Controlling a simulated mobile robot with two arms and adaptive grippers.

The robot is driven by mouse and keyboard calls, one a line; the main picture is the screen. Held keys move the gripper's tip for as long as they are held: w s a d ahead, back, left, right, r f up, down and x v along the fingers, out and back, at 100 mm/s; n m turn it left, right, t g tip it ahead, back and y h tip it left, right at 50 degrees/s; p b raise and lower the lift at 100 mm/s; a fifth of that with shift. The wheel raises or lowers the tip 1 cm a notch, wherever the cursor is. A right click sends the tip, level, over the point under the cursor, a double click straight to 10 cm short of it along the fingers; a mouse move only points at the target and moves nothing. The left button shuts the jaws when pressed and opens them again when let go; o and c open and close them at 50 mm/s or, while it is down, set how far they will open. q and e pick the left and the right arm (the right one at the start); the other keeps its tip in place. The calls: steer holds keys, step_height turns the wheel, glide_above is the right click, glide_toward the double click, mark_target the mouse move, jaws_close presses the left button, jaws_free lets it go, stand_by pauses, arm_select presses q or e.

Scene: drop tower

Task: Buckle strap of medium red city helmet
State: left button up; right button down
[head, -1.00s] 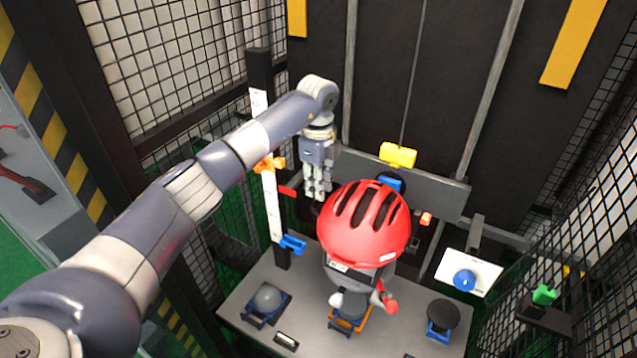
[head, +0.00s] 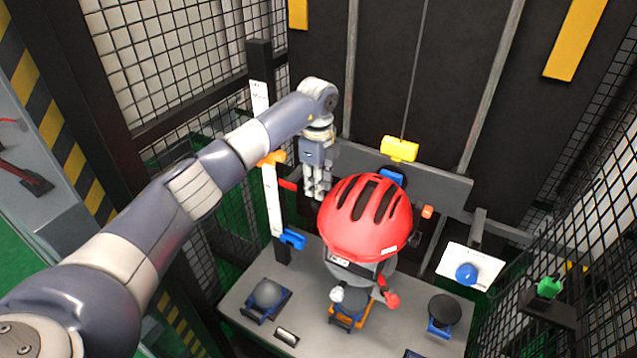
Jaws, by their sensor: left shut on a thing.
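The red city helmet (head: 365,216) with dark vents sits over a grey headform (head: 378,268) at the middle of the bench. My left gripper (head: 317,193) points down at the helmet's far left edge. It is shut, and its fingertips meet the helmet's side; the exact grip is partly hidden. A white piece (head: 337,295) and a red piece (head: 391,300) hang low at the front of the headform. They look like strap or buckle ends, lie apart from each other, and are too small to tell surely. My right gripper is out of view.
A white post (head: 274,205) with blue and orange clamps stands close to my left gripper. Mesh walls flank both sides.

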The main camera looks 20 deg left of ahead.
arm_select(q)
steer(key=shift+s+d+f, duration=0.1)
steer(key=shift+f, duration=0.35)
steer(key=shift+s+d+f, duration=0.1)
steer(key=shift+f, duration=0.3)
steer(key=shift+c, duration=0.4)
steer(key=o, duration=0.9)
steer(key=shift+w, duration=0.1)
steer(key=shift+w+r, duration=0.1)
steer(key=shift+r, duration=0.15)
step_height(320, 180, up, 12)
steer(key=shift+a, duration=0.25)
steer(key=shift+a+f, duration=0.1)
steer(key=shift+f, duration=0.15)
